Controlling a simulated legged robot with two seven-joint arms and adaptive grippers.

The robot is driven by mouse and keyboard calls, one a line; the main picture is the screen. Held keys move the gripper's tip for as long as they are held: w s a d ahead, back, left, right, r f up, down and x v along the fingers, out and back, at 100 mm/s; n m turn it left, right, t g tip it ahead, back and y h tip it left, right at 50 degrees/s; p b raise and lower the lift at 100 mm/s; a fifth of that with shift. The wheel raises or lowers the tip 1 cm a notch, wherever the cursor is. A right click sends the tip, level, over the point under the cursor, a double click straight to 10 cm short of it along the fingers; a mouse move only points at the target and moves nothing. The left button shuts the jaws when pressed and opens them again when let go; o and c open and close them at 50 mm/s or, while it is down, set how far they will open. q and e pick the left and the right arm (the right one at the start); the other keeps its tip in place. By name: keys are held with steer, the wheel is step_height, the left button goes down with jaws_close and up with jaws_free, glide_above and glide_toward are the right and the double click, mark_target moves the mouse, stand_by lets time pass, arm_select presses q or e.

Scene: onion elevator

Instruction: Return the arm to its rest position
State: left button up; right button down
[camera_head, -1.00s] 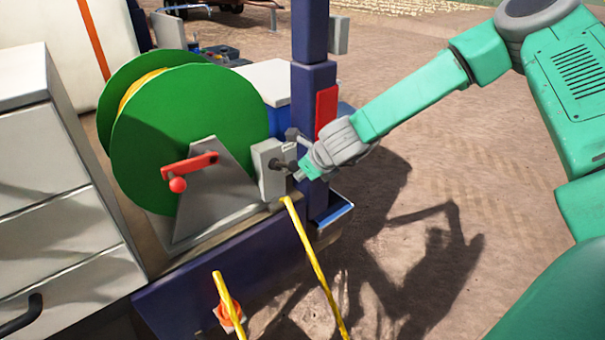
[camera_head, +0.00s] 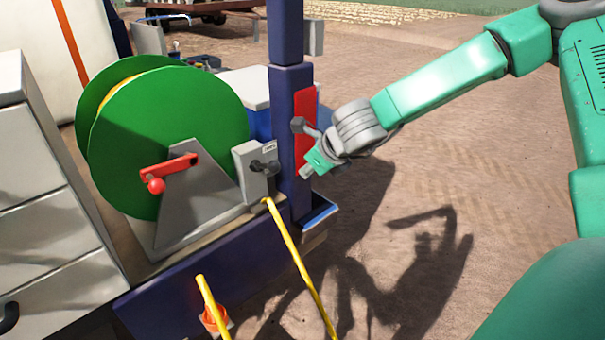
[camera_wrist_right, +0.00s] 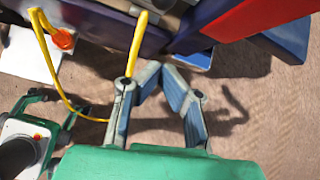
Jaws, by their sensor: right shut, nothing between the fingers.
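My right gripper (camera_head: 308,172) is apart from the grey box (camera_head: 256,170) beside the reel, in front of the blue post (camera_head: 290,130). Its fingers are shut with nothing between them. They also show in the right wrist view (camera_wrist_right: 158,72), bent together above the ground. My right arm (camera_head: 440,85) reaches in from the upper right. The head view does not show my left gripper.
A green reel (camera_head: 180,120) with a red crank (camera_head: 165,172) stands on a blue frame. A yellow hose (camera_head: 295,255) runs down from the grey box. A white drawer cabinet (camera_head: 40,190) stands left. Bare ground on the right is free. A green-and-white device (camera_wrist_right: 40,130) is unclear.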

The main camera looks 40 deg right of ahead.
steer(key=shift+a, duration=0.25)
steer(key=s+a+f+n+g+b, duration=0.1)
steer(key=s+a+f+n+b, duration=0.1)
steer(key=s+f+n, duration=0.4)
steer(key=s+a+f+n+g+b, duration=0.1)
steer(key=a+f+n+b, duration=0.1)
steer(key=f+n, duration=0.45)
steer(key=s+a+f+n+g+b, duration=0.1)
steer(key=s+a+f+n+b, duration=0.2)
steer(key=f, duration=0.6)
steer(key=s+a+f+n+g+b, duration=0.2)
steer(key=s+f+n, duration=0.5)
steer(key=s+n, duration=0.2)
steer(key=s+a+f+n+g+b, duration=0.2)
steer(key=s+f+n, duration=0.6)
steer(key=s, duration=0.3)
steer(key=shift+s+n+b, duration=0.4)
steer(key=shift+n, duration=0.25)
steer(key=shift+f, duration=0.1)
steer(key=shift+w+a, duration=0.15)
